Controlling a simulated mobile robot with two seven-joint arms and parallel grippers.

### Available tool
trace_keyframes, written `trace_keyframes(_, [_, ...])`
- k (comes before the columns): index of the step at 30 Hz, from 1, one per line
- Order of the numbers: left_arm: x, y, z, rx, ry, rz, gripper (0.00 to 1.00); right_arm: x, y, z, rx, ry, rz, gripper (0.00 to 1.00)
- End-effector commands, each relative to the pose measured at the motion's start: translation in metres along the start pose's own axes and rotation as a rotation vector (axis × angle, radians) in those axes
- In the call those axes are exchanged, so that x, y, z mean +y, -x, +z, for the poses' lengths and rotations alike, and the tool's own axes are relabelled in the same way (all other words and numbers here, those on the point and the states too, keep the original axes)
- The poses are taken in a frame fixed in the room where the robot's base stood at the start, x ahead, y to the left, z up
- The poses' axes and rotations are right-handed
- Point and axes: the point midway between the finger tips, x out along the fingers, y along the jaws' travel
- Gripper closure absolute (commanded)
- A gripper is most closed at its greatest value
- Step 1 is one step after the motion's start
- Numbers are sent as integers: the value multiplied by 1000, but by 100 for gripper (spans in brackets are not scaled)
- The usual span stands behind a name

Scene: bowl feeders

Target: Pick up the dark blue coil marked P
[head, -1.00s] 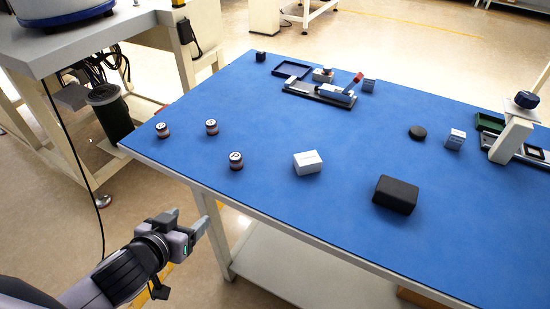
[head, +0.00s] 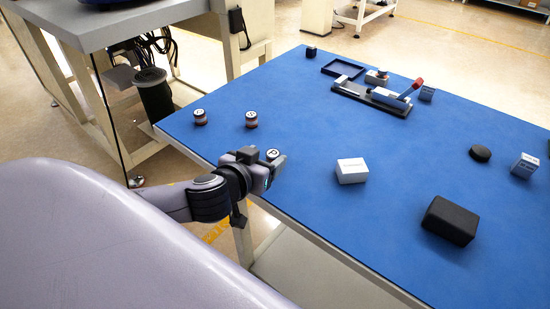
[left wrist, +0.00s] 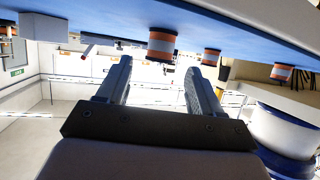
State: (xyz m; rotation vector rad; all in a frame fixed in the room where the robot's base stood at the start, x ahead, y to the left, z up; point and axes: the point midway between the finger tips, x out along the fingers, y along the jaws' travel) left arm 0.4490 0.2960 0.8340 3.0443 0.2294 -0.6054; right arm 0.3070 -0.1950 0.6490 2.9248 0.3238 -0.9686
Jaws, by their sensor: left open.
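Three small round coils with dark, lettered caps stand on the blue table (head: 385,215): one at the far left (head: 200,117), one beside it (head: 251,120) and the nearest one (head: 273,154). The letters are too small to read surely, so I cannot tell which is P. In the head view my left gripper (head: 268,170) is at the table's near edge, just in front of the nearest coil and partly covering it. In the left wrist view the picture is upside down; the open, empty fingers (left wrist: 160,78) point towards an orange-and-white banded coil (left wrist: 161,44). My right gripper is not in view.
A white box (head: 352,171) stands to the right of the nearest coil. A black block (head: 450,220), a dark disc (head: 480,153) and a small labelled box (head: 524,166) lie further right. A fixture (head: 380,95) and a dark blue tray (head: 342,69) are at the back.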

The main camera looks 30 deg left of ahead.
Motion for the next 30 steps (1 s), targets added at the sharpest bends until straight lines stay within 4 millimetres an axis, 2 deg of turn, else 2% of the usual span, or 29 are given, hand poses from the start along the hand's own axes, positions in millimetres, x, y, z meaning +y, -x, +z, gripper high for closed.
trace_keyframes(10, [2,-41,4,1,0,-1,34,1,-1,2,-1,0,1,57])
trace_keyframes(20, [2,-46,5,-1,0,1,34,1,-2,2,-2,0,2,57])
trace_keyframes(25, [2,-45,5,-1,0,1,90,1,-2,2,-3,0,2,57])
trace_keyframes(30, [2,-45,5,0,0,1,91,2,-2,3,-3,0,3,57])
